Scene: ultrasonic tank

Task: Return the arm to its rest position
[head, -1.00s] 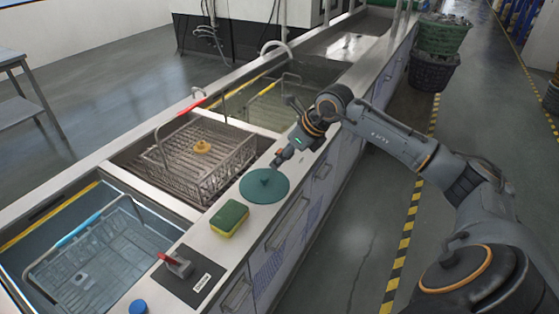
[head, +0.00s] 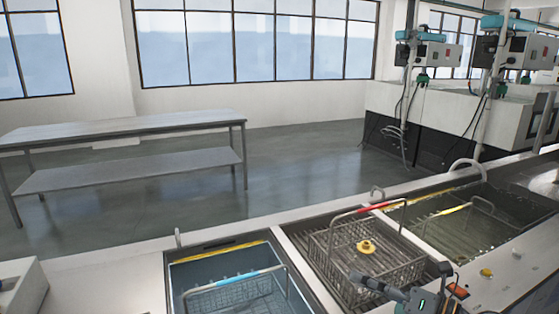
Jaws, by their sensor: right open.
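My right gripper (head: 366,283) shows at the bottom edge, right of centre, with its fingers pointing left. It is open, and nothing shows between its fingers. In the picture it overlaps the near side of the wire basket with the red handle (head: 370,209); I cannot tell how high above it the gripper is. Most of my right arm is cut off below the frame. My left gripper is not in view.
A yellow part (head: 366,247) lies in the red-handled basket. A blue-handled basket (head: 235,283) sits in the left tank, and a yellow-handled basket (head: 470,208) in the right tank. A grey table (head: 130,124) stands behind on open floor.

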